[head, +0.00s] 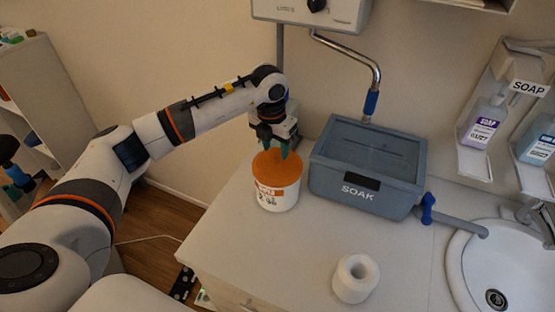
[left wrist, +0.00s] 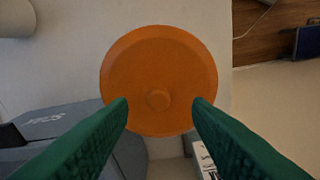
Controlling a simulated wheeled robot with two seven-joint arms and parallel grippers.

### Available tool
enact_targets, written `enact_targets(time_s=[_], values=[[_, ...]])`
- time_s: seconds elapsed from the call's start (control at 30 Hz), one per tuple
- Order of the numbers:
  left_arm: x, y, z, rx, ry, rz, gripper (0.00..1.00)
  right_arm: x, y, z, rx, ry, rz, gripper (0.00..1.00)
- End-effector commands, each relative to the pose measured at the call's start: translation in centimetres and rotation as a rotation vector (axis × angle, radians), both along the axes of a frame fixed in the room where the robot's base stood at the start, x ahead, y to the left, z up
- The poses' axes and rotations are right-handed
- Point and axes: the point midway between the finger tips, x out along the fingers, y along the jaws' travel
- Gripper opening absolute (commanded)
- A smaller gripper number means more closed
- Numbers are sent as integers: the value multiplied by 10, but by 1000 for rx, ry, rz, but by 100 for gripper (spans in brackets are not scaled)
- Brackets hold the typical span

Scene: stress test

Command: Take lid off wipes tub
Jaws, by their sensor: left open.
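The wipes tub (head: 277,195) is a white tub with an orange label, upright on the counter. Its orange lid (head: 277,169) is on top. In the left wrist view the round lid (left wrist: 158,70) fills the middle, with a small knob (left wrist: 158,99) on it. My left gripper (head: 278,150) is above the lid, pointing down. In the left wrist view its two green fingers (left wrist: 160,112) are open, one on each side of the knob, with nothing between them that I can see held. Whether the fingertips touch the lid cannot be told. My right gripper is not in view.
A grey-blue box marked SOAK (head: 365,165) stands close to the right of the tub. A white roll (head: 355,278) stands near the front of the counter (head: 300,245). A sink (head: 500,265) and soap bottles (head: 484,122) are at the right.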

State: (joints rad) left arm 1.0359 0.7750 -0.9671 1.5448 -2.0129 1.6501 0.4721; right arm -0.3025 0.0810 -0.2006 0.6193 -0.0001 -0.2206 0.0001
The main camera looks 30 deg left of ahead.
Motion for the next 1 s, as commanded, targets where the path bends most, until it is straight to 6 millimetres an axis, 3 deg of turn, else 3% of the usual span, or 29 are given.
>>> enact_targets(time_s=[0.07, 0.23, 0.5, 0.77, 1.0], values=[[1, -2, -8, -1, 6, 0, 45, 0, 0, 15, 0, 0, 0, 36], [4, -2, -30, -1, 3, 1, 45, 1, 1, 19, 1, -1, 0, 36], [5, -2, -34, -1, 0, -1, 45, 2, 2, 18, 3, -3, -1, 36], [5, -2, -34, -1, 0, 0, 3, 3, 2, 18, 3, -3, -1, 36], [5, -2, -33, -1, -1, 0, 0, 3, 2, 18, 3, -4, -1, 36]])
